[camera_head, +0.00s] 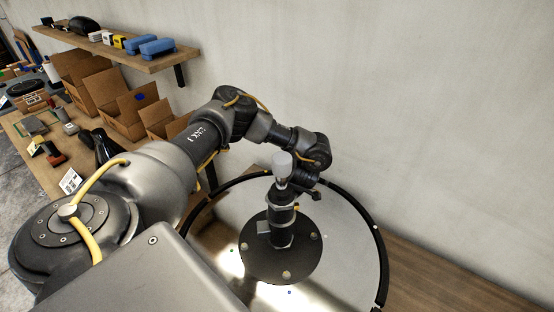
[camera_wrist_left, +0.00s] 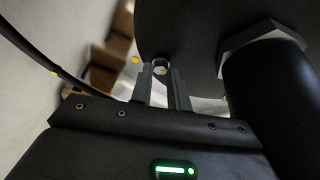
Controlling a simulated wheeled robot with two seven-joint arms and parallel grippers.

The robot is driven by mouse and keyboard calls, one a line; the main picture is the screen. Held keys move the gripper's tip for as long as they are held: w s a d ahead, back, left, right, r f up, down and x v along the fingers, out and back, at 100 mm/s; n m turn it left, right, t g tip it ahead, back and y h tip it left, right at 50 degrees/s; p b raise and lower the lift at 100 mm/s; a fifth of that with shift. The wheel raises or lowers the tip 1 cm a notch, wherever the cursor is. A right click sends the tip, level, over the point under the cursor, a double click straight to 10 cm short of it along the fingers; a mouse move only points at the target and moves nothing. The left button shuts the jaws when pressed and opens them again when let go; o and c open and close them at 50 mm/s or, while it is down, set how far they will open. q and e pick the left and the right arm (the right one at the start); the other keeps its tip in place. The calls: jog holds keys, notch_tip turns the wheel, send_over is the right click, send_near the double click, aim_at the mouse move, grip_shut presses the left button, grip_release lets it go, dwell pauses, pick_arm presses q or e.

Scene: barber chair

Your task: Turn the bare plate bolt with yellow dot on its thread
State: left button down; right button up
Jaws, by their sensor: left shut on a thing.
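The black round plate (camera_head: 262,268) lies on the pale disc with a dark post (camera_head: 282,228) standing on it. In the left wrist view, the plate (camera_wrist_left: 190,35) fills the upper middle. A small bolt (camera_wrist_left: 160,64) with a light hexagonal head sits near its edge, with a yellow dot (camera_wrist_left: 135,60) just to its left. My left gripper (camera_wrist_left: 162,76) has its two fingers shut on this bolt, one on each side. In the head view the fingers are hidden behind the post. The bolt's thread is not visible. My right gripper is not in view.
A dark ring rim (camera_head: 381,250) surrounds the pale disc. A large dark cylinder with a hex collar (camera_wrist_left: 262,36) stands close right of my fingers. A bench with cardboard boxes (camera_head: 85,80) and a wall shelf (camera_head: 120,48) are at left. The wall is close behind.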

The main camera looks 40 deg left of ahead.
pick_arm(q)
jog(key=c, duration=1.3)
grip_release()
jog(key=shift+c, duration=0.2)
jog(key=v, duration=1)
jog(key=shift+r+b, duration=0.35)
